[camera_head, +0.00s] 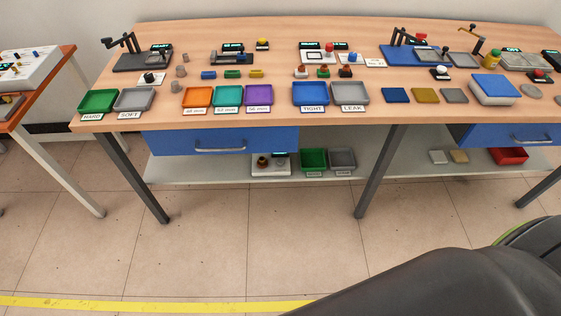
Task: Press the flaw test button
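No label in view can be read as flaw test, so I cannot tell which button is the flaw test one. A white device (271,170) with a dark round button (263,162) and a small display stands on the lower shelf. A green tray (313,159) and a grey tray (342,159) with unreadable labels sit to its right. Neither gripper is in view.
The wooden bench (110,73) holds several test stations and labelled trays, such as the blue TIGHT tray (310,93) and grey LEAK tray (348,93). Blue drawers (170,142) and grey legs (377,175) are below. Tiled floor (200,245) in front is clear. A side table (30,95) stands left.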

